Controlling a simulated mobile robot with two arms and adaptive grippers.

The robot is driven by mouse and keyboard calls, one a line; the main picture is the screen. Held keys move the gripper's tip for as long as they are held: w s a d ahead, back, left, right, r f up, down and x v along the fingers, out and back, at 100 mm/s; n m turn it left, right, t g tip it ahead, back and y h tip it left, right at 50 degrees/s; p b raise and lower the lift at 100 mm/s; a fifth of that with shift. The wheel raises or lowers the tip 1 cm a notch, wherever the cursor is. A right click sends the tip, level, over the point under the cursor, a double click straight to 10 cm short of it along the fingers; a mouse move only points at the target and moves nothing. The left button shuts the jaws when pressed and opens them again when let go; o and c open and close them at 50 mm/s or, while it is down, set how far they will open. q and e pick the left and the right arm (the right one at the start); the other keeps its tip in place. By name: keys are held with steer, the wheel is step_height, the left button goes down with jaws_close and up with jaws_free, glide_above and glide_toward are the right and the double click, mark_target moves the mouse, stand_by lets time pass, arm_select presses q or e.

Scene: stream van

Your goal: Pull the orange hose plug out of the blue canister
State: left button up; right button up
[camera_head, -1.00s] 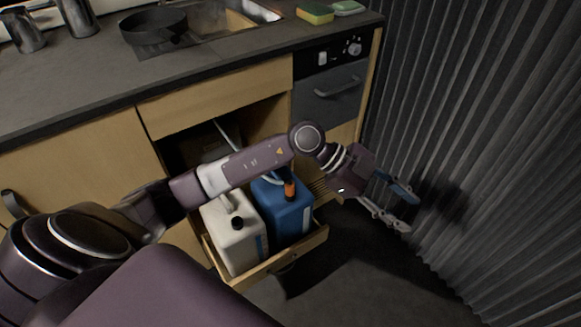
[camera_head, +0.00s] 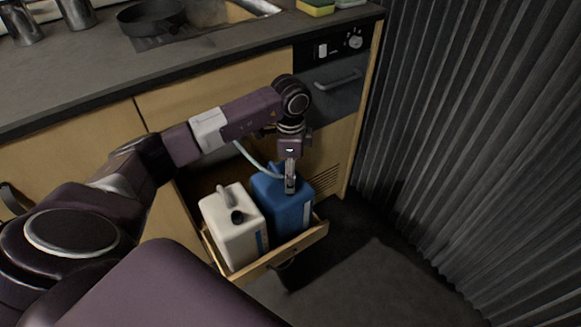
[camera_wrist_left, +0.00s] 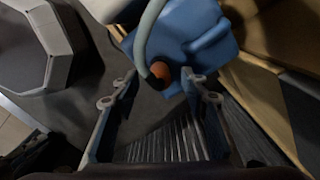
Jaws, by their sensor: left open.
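The blue canister (camera_head: 285,212) stands in the pulled-out drawer (camera_head: 270,262) under the counter. The orange hose plug (camera_wrist_left: 160,72) shows in the left wrist view at the canister's top, with a pale hose (camera_wrist_left: 146,28) running from it. In the head view the plug is hidden behind my gripper. My left gripper (camera_head: 290,190) points down over the canister's top. In the left wrist view my left gripper (camera_wrist_left: 160,92) is open, with one finger on each side of the plug's near end. I cannot tell whether either finger touches it. My right gripper is not in view.
A white canister (camera_head: 232,232) with a black cap stands left of the blue one in the drawer. The cabinet opening is behind them. A corrugated wall (camera_head: 470,150) rises at the right. Dark floor (camera_head: 370,270) in front of the drawer is clear.

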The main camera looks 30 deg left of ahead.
arm_select(q)
steer(key=shift+f, duration=1.15)
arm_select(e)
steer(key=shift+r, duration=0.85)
arm_select(q)
jaws_close()
